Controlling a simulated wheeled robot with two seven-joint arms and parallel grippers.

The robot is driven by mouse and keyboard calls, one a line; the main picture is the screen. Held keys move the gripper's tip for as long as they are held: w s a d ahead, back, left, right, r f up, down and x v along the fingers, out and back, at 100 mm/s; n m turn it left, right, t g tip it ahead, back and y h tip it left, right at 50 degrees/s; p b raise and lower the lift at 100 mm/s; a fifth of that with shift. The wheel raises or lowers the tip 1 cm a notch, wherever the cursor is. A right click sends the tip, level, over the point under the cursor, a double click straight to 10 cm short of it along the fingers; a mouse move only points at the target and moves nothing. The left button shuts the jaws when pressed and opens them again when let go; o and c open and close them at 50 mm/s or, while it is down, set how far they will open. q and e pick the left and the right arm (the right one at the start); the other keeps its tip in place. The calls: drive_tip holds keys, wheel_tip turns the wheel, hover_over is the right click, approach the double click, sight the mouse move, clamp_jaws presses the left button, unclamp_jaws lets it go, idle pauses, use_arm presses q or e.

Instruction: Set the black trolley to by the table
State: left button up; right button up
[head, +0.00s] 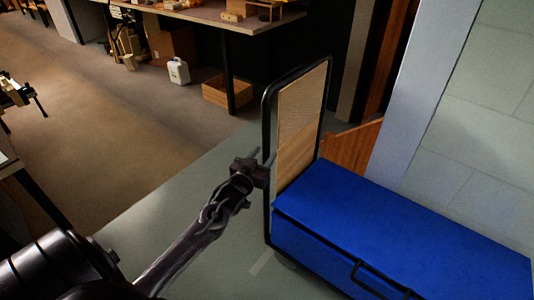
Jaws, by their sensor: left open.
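The black trolley (266,117) stands right of centre, with its upright tube handle frame at its left end. A large blue case (400,228) lies on it and hides most of its deck. My left gripper (265,157) is open at the left upright of the handle frame. Its fingertips are close to the tube; I cannot tell whether they touch it. A table (215,14) with a dark front leg stands at the back, beyond the trolley. My right gripper is not in view.
A wooden crate (228,93) and a white jug (178,71) sit on the floor by the table. A pale post (412,85) rises behind the case. Another table edge (8,160) shows at far left. The floor at left centre is clear.

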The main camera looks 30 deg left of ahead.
use_arm(q)
drive_tip(key=shift+w+a, duration=0.15)
drive_tip(key=shift+w, duration=1)
clamp_jaws()
